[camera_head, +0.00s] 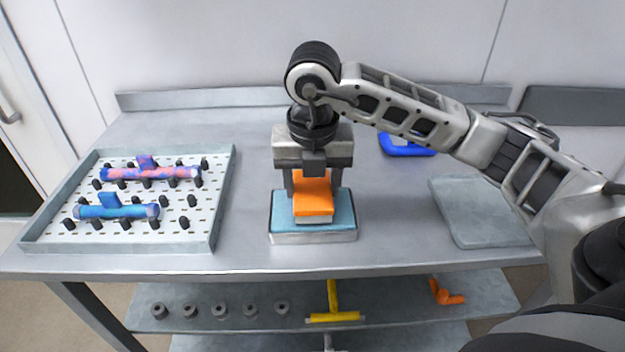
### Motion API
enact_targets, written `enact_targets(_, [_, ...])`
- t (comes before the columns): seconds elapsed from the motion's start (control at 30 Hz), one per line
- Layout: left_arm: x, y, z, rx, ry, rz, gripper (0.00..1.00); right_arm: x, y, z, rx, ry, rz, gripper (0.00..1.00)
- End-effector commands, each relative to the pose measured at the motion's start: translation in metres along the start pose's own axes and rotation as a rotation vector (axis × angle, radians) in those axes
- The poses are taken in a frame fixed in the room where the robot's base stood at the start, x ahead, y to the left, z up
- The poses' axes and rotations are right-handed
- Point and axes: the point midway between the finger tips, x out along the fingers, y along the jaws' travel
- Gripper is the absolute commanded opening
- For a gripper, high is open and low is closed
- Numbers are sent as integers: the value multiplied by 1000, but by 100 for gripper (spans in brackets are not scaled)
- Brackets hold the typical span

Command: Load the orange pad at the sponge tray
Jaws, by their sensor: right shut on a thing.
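The orange pad (314,196) is between the fingers of my right gripper (314,190), which is shut on it and points straight down. The pad has a pale block under its front edge. It is over the sponge tray (313,237), a shallow grey tray filled with a light blue sponge (285,213). The pad's lower end appears at the sponge, but I cannot tell whether it touches. My gripper's body hides the pad's upper back part. My left gripper is not in view.
A lower shelf holds a yellow T-shaped tool (334,300).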

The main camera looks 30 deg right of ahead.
Motion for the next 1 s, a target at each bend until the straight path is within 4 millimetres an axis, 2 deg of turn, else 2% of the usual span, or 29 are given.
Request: enact_targets(1.0, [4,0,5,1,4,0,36,7,0,-1,0,0,0,38])
